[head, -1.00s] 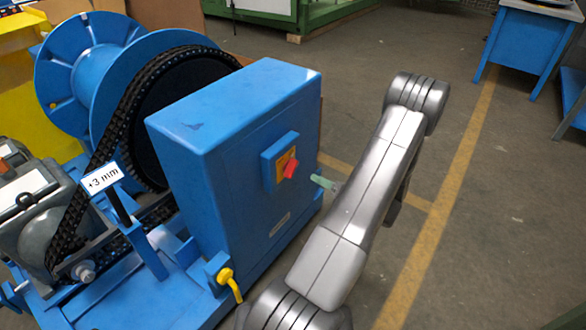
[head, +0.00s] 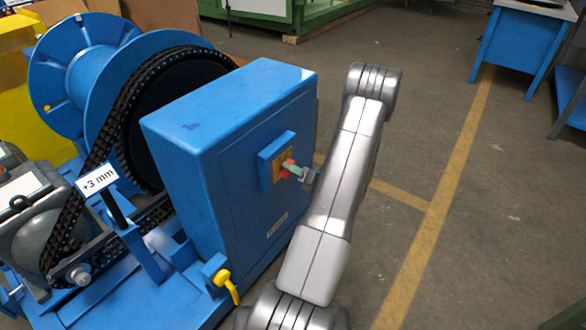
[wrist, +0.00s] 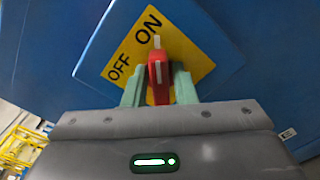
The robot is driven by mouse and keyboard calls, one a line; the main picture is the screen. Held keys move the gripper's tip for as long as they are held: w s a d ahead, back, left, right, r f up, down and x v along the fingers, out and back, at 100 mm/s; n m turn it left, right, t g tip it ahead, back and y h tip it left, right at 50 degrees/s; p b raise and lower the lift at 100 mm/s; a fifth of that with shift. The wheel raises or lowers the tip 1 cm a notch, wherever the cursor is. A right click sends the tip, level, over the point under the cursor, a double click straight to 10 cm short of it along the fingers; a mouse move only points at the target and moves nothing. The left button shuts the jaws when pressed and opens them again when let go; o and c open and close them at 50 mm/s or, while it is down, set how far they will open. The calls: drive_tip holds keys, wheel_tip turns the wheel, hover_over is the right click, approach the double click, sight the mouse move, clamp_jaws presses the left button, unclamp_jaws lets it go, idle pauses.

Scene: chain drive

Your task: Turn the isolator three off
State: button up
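The isolator's red handle (wrist: 158,72) sits on a yellow plate (wrist: 118,62) printed ON and OFF, in the wrist view. The handle's white mark points up toward ON. My gripper (wrist: 158,88) has one pale green finger on each side of the handle, with narrow gaps showing, so it looks open around it. In the head view the red handle (head: 284,174) is partly hidden by my gripper (head: 292,168), which is at the side face of the blue cabinet (head: 230,130). No number for the isolator is readable.
A black chain (head: 110,130) and a blue drum (head: 65,75) stand left of the cabinet. A yellow lever (head: 226,282) sticks out low at its near corner. Open floor with yellow lines (head: 440,200) lies right of my arm.

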clamp_jaws()
drive_tip(key=shift+n+b, duration=0.3)
drive_tip(key=n+b, duration=1)
drive_tip(key=n, duration=0.1)
drive_tip(key=s+n+b, duration=0.1)
drive_tip(key=n+b, duration=0.4)
drive_tip(key=n, duration=0.1)
drive_tip(key=shift+a+f+b, duration=0.1)
drive_tip(key=shift+a+b, duration=0.2)
drive_tip(key=shift+n, duration=0.3)
drive_tip(key=shift+o, duration=1.9)
unclamp_jaws()
